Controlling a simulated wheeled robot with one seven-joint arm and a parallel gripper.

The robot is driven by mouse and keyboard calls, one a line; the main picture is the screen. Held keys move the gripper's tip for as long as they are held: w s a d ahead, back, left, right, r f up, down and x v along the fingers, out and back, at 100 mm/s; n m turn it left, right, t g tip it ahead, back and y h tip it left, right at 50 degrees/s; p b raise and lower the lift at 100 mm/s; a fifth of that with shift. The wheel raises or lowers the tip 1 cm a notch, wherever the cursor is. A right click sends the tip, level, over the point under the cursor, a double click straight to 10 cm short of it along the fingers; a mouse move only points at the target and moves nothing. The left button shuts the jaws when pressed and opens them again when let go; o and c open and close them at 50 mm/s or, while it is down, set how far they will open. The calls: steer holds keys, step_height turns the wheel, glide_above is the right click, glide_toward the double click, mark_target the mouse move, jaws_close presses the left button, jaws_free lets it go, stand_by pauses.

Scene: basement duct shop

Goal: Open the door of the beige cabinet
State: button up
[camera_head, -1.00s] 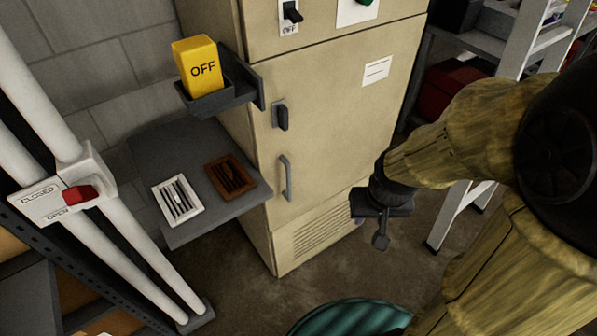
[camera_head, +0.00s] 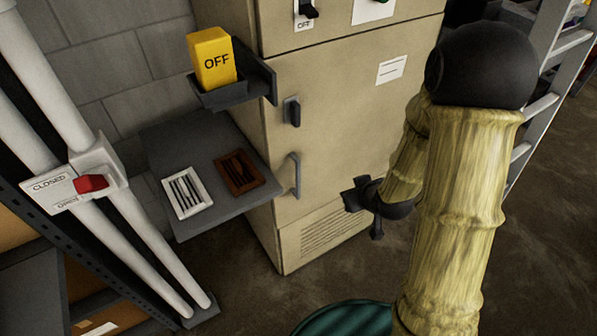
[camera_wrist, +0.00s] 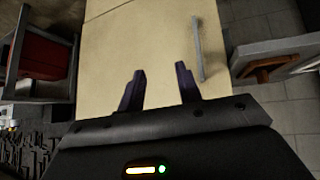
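The beige cabinet (camera_head: 335,130) stands in the middle of the head view, and its door looks shut. A grey vertical bar handle (camera_head: 295,175) is on the door's left side, below a small dark latch-like piece (camera_head: 291,111). My gripper (camera_head: 362,208) is in front of the door's lower part, to the right of the handle. In the wrist view, my gripper (camera_wrist: 160,70) is open, with two dark fingers apart and nothing between them. The cabinet front (camera_wrist: 145,45) fills the space ahead, and the handle (camera_wrist: 198,48) is right of the fingers, untouched.
A grey shelf (camera_head: 212,215) with a white vent piece (camera_head: 187,192) and a brown one (camera_head: 239,172) juts out left of the cabinet. White pipes (camera_head: 130,215) with a red switch stand left; a ladder (camera_head: 540,105) stands right.

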mark_target(299, 172)
steer(key=w+a+f+n+t+y, duration=0.1)
steer(key=a+f+t+y, duration=0.1)
steer(key=a+y, duration=0.3)
steer(key=shift+w+a+f+n+t, duration=0.3)
steer(key=shift+a+f+n+t, duration=0.1)
steer(key=shift+a+t, duration=0.2)
steer(key=x, duration=1.7)
steer(key=shift+w+a+p, duration=0.1)
steer(key=shift+a+p, duration=0.05)
steer(key=shift+p, duration=0.2)
steer(key=shift+c, duration=0.2)
jaws_close()
